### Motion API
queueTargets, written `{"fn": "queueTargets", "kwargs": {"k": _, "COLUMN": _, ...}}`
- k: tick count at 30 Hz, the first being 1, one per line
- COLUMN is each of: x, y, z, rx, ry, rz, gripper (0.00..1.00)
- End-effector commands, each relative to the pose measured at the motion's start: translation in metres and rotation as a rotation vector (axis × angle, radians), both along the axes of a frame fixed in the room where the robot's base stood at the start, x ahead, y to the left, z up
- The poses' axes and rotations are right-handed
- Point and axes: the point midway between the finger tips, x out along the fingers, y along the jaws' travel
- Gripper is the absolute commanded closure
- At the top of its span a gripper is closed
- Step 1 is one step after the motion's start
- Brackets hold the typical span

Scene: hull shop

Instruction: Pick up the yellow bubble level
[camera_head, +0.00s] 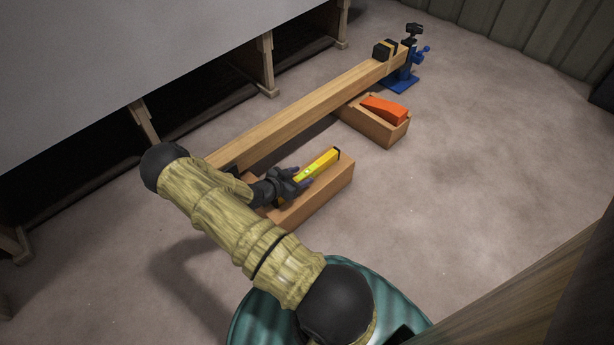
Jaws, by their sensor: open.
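The yellow bubble level (324,162) lies on top of a low wooden block (327,190) on the floor, with a dark cap at its far end. My gripper (298,180) is open at the level's near end. The near end of the level is partly hidden by my gripper. I cannot tell whether the fingers touch it.
A long wooden beam (300,112) runs behind the block. Its far end meets a blue clamp stand (402,78). An orange wedge-shaped thing (384,109) lies on a second wooden block (386,132). Wooden posts (265,62) stand behind.

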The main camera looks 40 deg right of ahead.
Motion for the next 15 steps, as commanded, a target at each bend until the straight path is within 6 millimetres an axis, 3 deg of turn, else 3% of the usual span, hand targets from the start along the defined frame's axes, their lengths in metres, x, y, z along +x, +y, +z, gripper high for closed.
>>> {"fn": "queueTargets", "kwargs": {"k": 1, "x": 0.0, "y": 0.0, "z": -0.0001, "rx": 0.0, "ry": 0.0, "rz": 0.0, "gripper": 0.55}}
{"fn": "queueTargets", "kwargs": {"k": 8, "x": 0.0, "y": 0.0, "z": -0.0001, "rx": 0.0, "ry": 0.0, "rz": 0.0, "gripper": 1.0}}
{"fn": "queueTargets", "kwargs": {"k": 15, "x": 0.0001, "y": -0.0002, "z": 0.0009, "rx": -0.001, "ry": 0.0, "rz": 0.0, "gripper": 1.0}}
